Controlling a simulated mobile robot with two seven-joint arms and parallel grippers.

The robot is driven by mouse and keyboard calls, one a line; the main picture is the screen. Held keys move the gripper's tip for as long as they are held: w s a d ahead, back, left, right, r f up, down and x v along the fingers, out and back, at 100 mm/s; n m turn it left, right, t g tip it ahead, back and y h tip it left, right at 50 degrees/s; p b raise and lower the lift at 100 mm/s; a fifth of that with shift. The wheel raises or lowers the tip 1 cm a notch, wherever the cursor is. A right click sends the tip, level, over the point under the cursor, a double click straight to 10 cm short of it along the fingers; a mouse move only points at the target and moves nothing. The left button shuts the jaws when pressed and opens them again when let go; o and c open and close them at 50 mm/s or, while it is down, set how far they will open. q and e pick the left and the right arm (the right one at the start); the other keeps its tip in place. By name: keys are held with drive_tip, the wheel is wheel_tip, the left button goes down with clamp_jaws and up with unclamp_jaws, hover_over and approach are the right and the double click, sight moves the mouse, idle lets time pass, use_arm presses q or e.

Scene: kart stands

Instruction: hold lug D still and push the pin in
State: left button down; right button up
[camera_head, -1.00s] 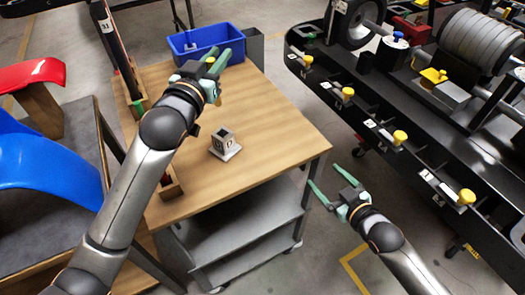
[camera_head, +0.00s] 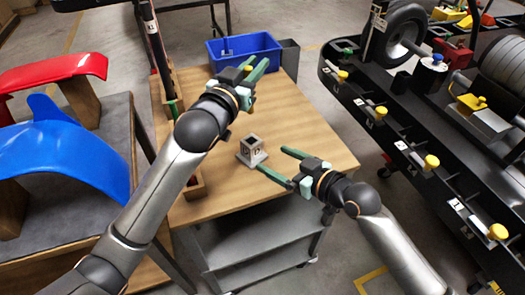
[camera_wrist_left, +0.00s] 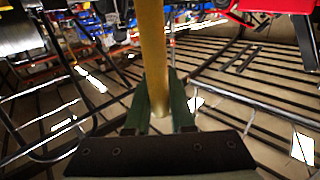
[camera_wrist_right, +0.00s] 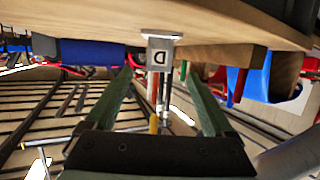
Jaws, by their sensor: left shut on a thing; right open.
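Lug D (camera_head: 252,152) is a small grey block on a flat foot, with an opening in its top and a letter D on its side. It stands on the wooden table; the right wrist view also shows it (camera_wrist_right: 160,56), ahead between the fingers. My right gripper (camera_head: 274,160) is open just right of the lug, its fingers pointing at it; contact cannot be told. My left gripper (camera_head: 257,70) is shut on the yellow pin (camera_wrist_left: 153,45), above the table and farther back than the lug. The pin is mostly hidden in the head view.
A blue bin (camera_head: 243,50) stands at the table's (camera_head: 305,130) far end. Wooden holders line its left edge. A black kart frame (camera_head: 400,130) with several yellow-headed pins stands to the right. Red and blue body panels (camera_head: 65,150) lie on a stand at left.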

sight(257, 150)
drive_tip(key=x, duration=0.8)
drive_tip(key=shift+w+f, duration=0.1)
drive_tip(key=shift+w, duration=0.1)
clamp_jaws()
idle(0.4)
use_arm(q)
wheel_tip(257, 150, down, 6)
drive_tip(key=shift+s+d+r+m+g+h, duration=0.1)
drive_tip(key=shift+m+g+h, duration=0.25)
drive_tip(key=shift+h, duration=0.2)
drive_tip(key=shift+d+f+m+g+h, duration=0.1)
drive_tip(key=shift+m+g+h, duration=0.15)
drive_tip(key=shift+m+h, duration=0.25)
